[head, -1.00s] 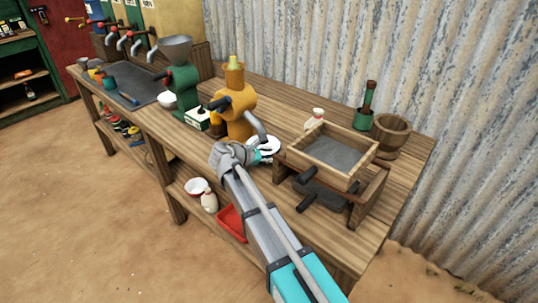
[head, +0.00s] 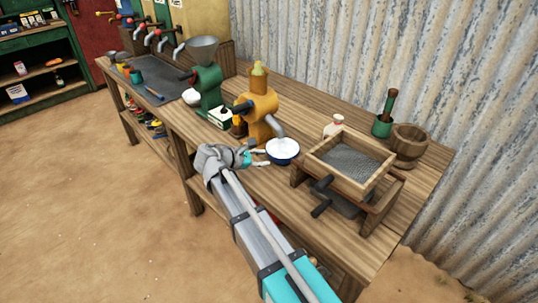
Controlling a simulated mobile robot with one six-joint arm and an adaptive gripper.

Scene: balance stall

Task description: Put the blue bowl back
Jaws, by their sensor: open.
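The blue bowl (head: 282,151), dark blue outside with a white inside, stands upright on the wooden workbench (head: 290,205). It is just right of the yellow grinder (head: 257,108), below its grey spout, and left of the sieve box. My gripper (head: 262,158) is open, with its fingers just left of the bowl. The fingers are small in this view, and I cannot tell whether one touches the rim. Nothing shows between them.
The sieve box (head: 350,165) on its wooden stand is close on the right. A green grinder (head: 206,85) and a small green-and-white box (head: 221,117) stand to the left. The bench front is clear.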

